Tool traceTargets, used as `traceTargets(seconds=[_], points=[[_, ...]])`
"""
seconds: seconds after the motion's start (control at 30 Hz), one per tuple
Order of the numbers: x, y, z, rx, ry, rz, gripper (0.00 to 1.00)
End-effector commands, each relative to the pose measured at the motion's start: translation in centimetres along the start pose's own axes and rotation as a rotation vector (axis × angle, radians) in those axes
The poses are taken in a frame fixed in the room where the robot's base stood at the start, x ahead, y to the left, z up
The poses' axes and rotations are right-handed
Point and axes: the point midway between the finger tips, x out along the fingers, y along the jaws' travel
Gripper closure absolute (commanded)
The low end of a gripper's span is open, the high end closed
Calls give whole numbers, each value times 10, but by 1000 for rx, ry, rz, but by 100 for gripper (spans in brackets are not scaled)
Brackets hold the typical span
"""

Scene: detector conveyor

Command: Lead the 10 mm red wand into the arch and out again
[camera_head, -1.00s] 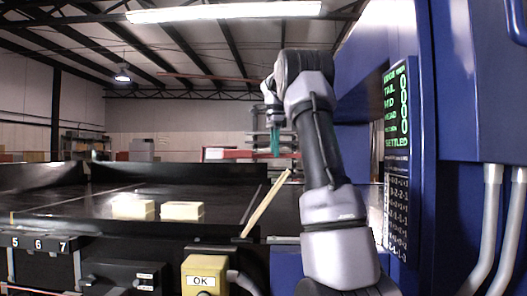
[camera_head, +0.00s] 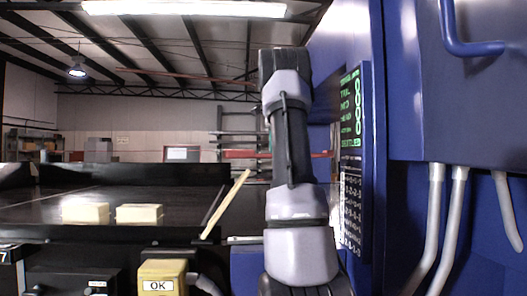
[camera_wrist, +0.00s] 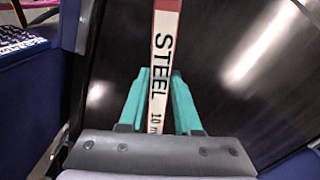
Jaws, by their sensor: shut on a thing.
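In the wrist view, the wand (camera_wrist: 162,45) is a flat white strip lettered "STEEL" and "10 mm", with a red part at the top edge of the picture. My gripper (camera_wrist: 160,75) has its teal fingers shut on the wand, which points away from the palm above a dark, shiny surface. The wand's far end is out of frame. In the head view, my arm hides the wand and nearly all of the gripper. The blue detector housing (camera_head: 435,110) stands just right of my arm. The arch's opening is not clearly seen.
The black conveyor (camera_head: 60,235) lies left of my arm, with two cream blocks (camera_head: 139,213) on it. A pale strip (camera_head: 225,205) slants at its right end. A yellow OK box (camera_head: 163,275) is in front. A green-lettered display (camera_head: 351,110) is on the housing.

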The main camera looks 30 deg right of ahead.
Motion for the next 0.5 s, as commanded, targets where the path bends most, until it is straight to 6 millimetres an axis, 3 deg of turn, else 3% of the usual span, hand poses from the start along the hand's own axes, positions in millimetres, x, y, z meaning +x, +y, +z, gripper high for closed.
traceTargets(seconds=[0.5], points=[[0, 25, -68, 3, 1, -1, 100]])
